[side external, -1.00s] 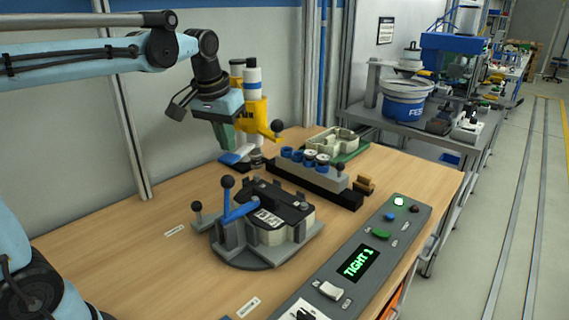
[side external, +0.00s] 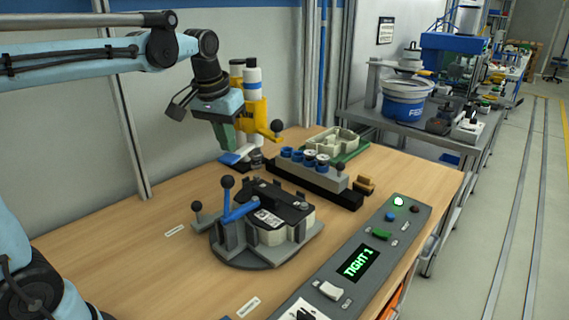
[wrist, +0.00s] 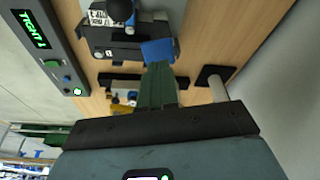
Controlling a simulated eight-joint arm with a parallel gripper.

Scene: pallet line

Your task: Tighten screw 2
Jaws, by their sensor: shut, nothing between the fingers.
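My gripper (side external: 226,146) is shut and empty, its green fingers pointing down, high above the back of the bench. In the wrist view the closed green fingers (wrist: 157,72) run up the middle of the picture. The fixture (side external: 265,238) with a blue lever and black ball knobs stands at the front middle of the bench and clamps a dark and cream part (side external: 285,205). A screw head shows on the part's right end (side external: 304,206). I cannot tell which screw is number 2. The control panel display (side external: 357,262) reads TIGHT 1.
A grey block with blue and white round pieces (side external: 305,170) stands behind the fixture. A green tray with a cream housing (side external: 335,142) lies farther back. A yellow stand with a white and blue cylinder (side external: 252,105) is by the wall.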

